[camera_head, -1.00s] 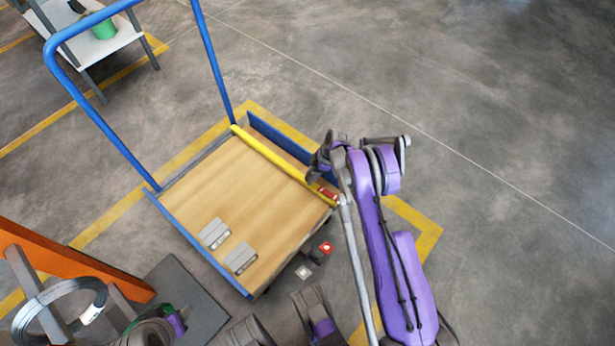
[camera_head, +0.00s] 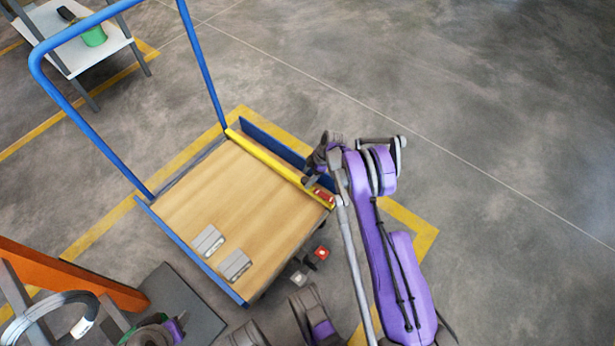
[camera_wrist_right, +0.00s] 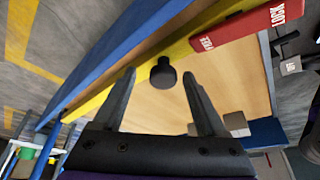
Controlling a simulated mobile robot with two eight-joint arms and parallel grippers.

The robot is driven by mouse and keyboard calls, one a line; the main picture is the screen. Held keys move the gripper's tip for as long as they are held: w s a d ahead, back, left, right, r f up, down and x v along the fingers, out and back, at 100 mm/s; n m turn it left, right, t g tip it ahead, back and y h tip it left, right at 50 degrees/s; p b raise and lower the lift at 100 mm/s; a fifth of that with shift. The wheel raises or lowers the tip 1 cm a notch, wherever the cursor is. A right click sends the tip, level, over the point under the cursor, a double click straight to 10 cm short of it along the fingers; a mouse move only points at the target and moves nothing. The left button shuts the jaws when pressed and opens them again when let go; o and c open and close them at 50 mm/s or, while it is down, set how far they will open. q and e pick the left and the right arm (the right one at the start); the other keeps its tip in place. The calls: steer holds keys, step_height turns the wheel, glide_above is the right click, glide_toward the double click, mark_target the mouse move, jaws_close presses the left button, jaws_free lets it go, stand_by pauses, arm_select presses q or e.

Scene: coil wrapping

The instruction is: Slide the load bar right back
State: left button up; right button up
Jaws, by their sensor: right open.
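The yellow load bar (camera_head: 270,160) lies along the right side of the cart's wooden deck, beside the blue side rail. It also shows in the right wrist view (camera_wrist_right: 92,103). A black knob (camera_wrist_right: 163,73) stands out from the bar. My right gripper (camera_head: 311,181) is over the bar's near end. In the right wrist view its fingers (camera_wrist_right: 157,76) are open, one on each side of the knob; whether they touch it I cannot tell. A red block marked LOCK (camera_wrist_right: 245,33) sits at the bar's end, also seen in the head view (camera_head: 324,195). My left gripper is not seen.
The cart has a blue handle (camera_head: 78,95) and a blue side rail (camera_head: 285,150). Two grey blocks (camera_head: 207,241) (camera_head: 235,266) sit on the deck's near left. An orange rack (camera_head: 80,275) with coils is at lower left. A white table (camera_head: 75,50) stands far left. Floor at right is clear.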

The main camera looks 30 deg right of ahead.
steer(key=p+v, duration=0.2)
steer(key=v, duration=0.8)
steer(key=shift+r, duration=0.35)
steer(key=shift+s+d, duration=0.1)
steer(key=shift+s, duration=0.05)
